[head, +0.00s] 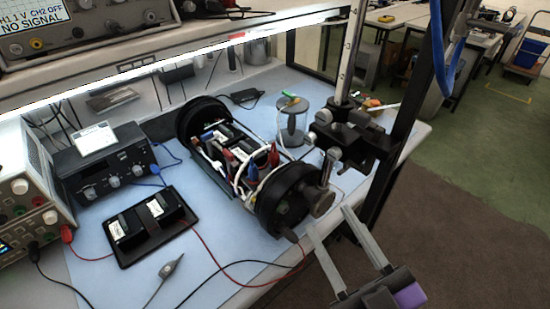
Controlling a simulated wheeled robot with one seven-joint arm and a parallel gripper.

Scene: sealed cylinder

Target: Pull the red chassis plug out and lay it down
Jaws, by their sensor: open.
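The chassis (222,148) lies on the blue bench mat (150,262), an open frame of electronics and wires between two black round ends. A red plug (274,155) stands up near its right end, beside blue connectors (251,171). Another small red part (229,157) shows further left; I cannot tell for certain which one is the chassis plug. My gripper (327,216) is at the lower right, its two pale fingers apart and empty. It is in front of and right of the near black end (284,203), apart from the red plug.
A black tray (122,262) with two modules lies left of the chassis. A red cable (215,262) and a black cable cross the front mat. A clear jar (292,125) and a metal stand (345,60) with clamps rise behind the near end.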

